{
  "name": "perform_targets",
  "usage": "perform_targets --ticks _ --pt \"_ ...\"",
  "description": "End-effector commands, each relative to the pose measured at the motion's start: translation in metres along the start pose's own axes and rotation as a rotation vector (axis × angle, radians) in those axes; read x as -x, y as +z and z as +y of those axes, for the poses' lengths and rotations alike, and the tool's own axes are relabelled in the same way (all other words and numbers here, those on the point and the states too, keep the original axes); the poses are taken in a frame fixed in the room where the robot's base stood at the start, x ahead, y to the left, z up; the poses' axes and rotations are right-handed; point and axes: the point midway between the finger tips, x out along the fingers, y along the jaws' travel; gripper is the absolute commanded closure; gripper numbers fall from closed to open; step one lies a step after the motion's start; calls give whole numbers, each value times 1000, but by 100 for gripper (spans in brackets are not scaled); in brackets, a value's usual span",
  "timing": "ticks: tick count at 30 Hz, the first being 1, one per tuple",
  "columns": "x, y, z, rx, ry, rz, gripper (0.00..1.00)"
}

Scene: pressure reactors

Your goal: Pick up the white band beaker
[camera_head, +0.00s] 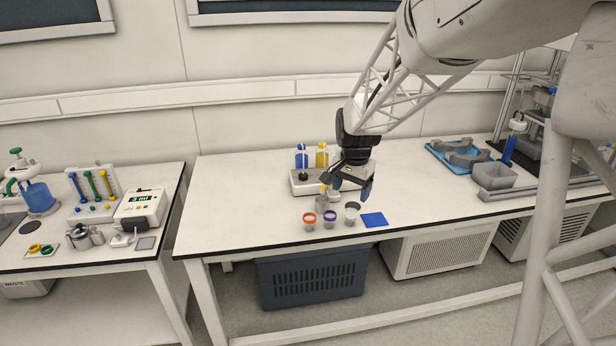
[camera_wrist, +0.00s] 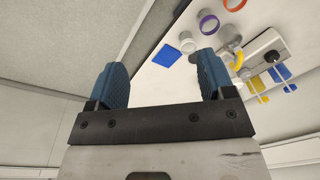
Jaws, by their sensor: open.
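The white band beaker (camera_head: 352,213) is a small clear cup standing on the middle table, right of the purple-banded beaker (camera_head: 329,220) and the red-orange-banded beaker (camera_head: 309,222). In the wrist view the white band beaker (camera_wrist: 187,42) is above the gap between the fingers, toward the right finger. The purple-banded one (camera_wrist: 208,23) and the red-orange one (camera_wrist: 235,4) lie farther to the upper right. My gripper (camera_head: 348,185) is open and empty, above the table near the white band beaker. Its two blue fingers (camera_wrist: 160,68) are wide apart and touch nothing.
A blue square (camera_head: 374,220) lies flat just right of the white band beaker. A grey cylindrical vessel (camera_head: 321,202) and a white device (camera_head: 306,182) with blue and yellow bottles stand behind the beakers. A blue tray (camera_head: 437,150) is farther right. Bare table lies between.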

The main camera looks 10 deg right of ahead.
Motion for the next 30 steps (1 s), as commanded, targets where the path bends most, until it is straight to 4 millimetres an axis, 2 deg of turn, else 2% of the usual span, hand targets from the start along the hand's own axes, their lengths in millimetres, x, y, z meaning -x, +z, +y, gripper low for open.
perform_targets --ticks 6,18,24,30 --pt "-42 -42 -22 -116 17 -19 25" --pt "-127 -108 -51 -324 49 -45 25" --pt "-156 -128 -58 -393 59 -51 25" --pt "-166 -134 -59 -415 62 -53 25"
